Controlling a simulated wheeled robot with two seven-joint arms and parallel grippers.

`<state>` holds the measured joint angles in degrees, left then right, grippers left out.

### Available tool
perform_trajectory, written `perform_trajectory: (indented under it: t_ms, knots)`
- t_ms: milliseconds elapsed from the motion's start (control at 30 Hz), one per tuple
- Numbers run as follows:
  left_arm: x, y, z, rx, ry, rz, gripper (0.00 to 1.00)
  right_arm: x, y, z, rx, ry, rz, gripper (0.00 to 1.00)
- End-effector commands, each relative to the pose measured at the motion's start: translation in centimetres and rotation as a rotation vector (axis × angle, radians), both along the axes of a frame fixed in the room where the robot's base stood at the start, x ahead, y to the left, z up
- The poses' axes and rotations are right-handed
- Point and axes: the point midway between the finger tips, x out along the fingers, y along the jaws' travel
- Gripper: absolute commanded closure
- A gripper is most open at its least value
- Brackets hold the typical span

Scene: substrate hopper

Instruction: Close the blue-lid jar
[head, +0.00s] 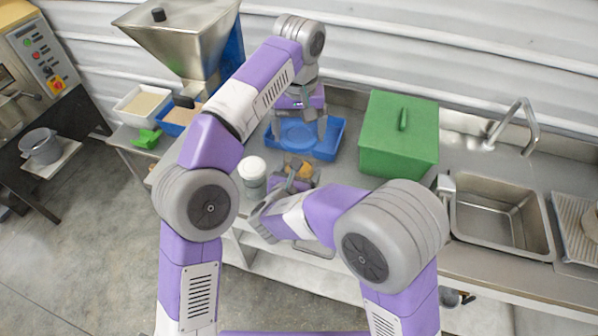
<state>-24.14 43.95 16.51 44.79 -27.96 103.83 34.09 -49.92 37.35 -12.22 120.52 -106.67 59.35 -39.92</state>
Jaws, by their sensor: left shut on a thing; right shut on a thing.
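A round blue lid (297,134) shows between the fingers of my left gripper (299,122), which is shut on it. The lid is over a blue tray (326,151) on the counter; I cannot tell whether it touches the tray. An open jar (300,170) with orange-yellow contents is in front of the tray. My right gripper (295,180) is shut on this jar from the front. The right arm and gripper hide most of the jar's body. The lid is behind the jar's mouth, apart from it.
A white-topped jar (252,170) stands left of the held jar. A green lidded box (400,140) is to the right, then a sink (500,215) with a tap (520,125). A metal hopper (180,40), a white tray (141,104) and a green scoop (146,138) are at left.

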Motion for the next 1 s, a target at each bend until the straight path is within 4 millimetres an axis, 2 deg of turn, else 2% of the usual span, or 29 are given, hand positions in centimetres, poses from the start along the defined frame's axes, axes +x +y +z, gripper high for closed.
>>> perform_trajectory:
  t_ms: [533, 1000]
  knots:
    - [0.0, 0.1, -3.7, 0.002, 0.001, 0.001, 0.44, 0.0, 0.0, 0.1, 0.000, -0.002, 0.000, 0.76]
    - [-0.1, 0.0, -3.9, 0.000, -0.002, 0.000, 0.44, 0.0, 0.0, 0.1, 0.000, -0.002, 0.000, 0.76]
